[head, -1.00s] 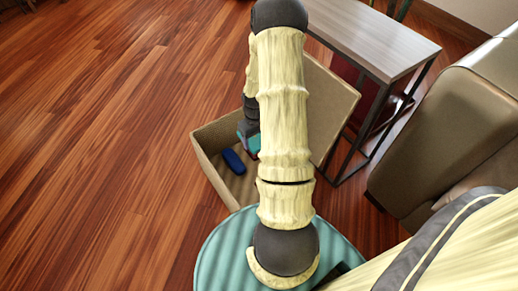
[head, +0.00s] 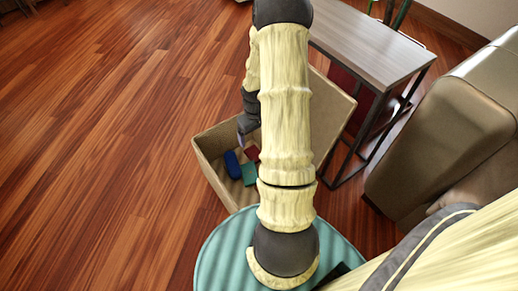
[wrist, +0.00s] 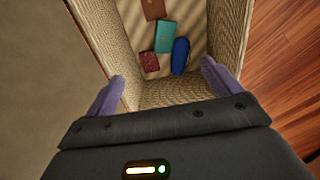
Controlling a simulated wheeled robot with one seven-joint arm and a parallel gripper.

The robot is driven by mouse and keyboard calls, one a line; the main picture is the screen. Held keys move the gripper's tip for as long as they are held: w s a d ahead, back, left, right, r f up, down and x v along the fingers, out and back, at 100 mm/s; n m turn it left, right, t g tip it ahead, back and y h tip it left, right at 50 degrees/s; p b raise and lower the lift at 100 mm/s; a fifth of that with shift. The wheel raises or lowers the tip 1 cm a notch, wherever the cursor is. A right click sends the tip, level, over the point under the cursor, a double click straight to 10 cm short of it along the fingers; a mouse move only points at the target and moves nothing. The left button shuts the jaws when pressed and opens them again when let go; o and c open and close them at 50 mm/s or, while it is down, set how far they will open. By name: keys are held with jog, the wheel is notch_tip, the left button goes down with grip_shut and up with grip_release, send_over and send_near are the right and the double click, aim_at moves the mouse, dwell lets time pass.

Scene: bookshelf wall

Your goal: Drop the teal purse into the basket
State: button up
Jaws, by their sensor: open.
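The teal purse (head: 249,174) lies on the floor of the woven basket (head: 213,140). In the wrist view the purse (wrist: 165,37) is flat inside the basket (wrist: 175,95), between a blue item and a dark red one. My gripper (head: 243,134) is above the basket opening. In the wrist view its two purple fingers (wrist: 162,85) are spread wide with nothing between them. The purse is apart from the fingers, below them. My arm hides part of the basket in the head view.
A blue item (wrist: 180,55), a dark red item (wrist: 149,61) and a brown item (wrist: 153,9) also lie in the basket. The basket's lid (head: 335,105) stands open at right. A side table (head: 375,45) and a sofa (head: 440,130) are to the right. The wood floor at left is clear.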

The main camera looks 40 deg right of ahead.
notch_tip(320, 180, up, 12)
jog(key=p, duration=0.5)
jog(key=shift+a, duration=0.1)
dwell(0.5)
jog(key=s+a+r+t+p, duration=0.15)
jog(key=s+a+r, duration=0.25)
jog(key=a+r, duration=0.55)
jog(key=s+a+r+t+p, duration=0.15)
jog(key=s+a+r, duration=0.45)
jog(key=a, duration=0.6)
notch_tip(320, 180, up, 39)
jog(key=w+p, duration=0.1)
jog(key=p, duration=3.7)
jog(key=shift+w+f+n+p, duration=0.15)
jog(key=shift+w+n+p, duration=0.1)
jog(key=shift+n+p, duration=0.05)
